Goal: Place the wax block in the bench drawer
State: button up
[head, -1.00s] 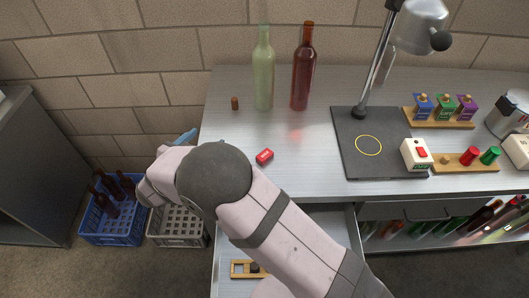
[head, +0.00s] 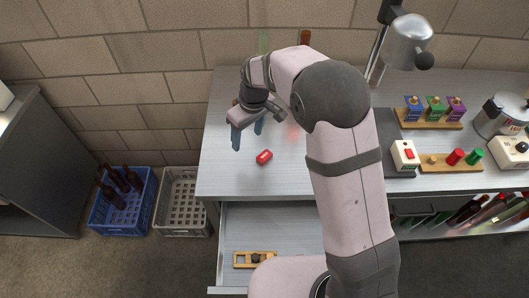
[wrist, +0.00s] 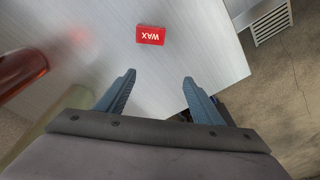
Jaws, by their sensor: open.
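The wax block (head: 264,157) is a small red block lying on the bench top near its front left. In the wrist view the wax block (wrist: 151,35) shows the word WAX and lies beyond my fingertips, apart from them. My gripper (head: 248,132) is open and empty above the bench, just behind and left of the block. Its two blue fingers are spread in the wrist view (wrist: 160,82). The bench drawer (head: 292,226) is pulled open below the bench front. A wooden piece with a dark knob (head: 255,259) lies in it. My arm hides the drawer's right part.
A green bottle (head: 264,42) and a brown-red bottle (head: 305,38) stand at the back, mostly hidden by my arm. A lamp (head: 408,40), a switch box (head: 405,155) and wooden racks (head: 428,123) are at right. Crates (head: 122,205) stand on the floor at left.

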jog(key=g+h, duration=0.1)
jog(key=h, duration=0.1)
send_near(264, 155)
jog(key=shift+w+d+f, duration=0.1)
jog(key=shift+d+f, duration=0.4)
jog(key=shift+d, duration=0.15)
jog(key=shift+a+f+p, duration=0.15)
jog(key=shift+f+p, duration=0.8)
jog(key=shift+f, duration=0.9)
jog(key=shift+a+f+p, duration=0.2)
jog(key=shift+f+p, duration=0.75)
jog(key=shift+f, duration=0.9)
jog(key=shift+c, duration=0.6)
jog(key=c, duration=1.1)
jog(key=shift+r, duration=0.1)
notch_tip(264, 155, up, 10)
jog(key=b, duration=0.3)
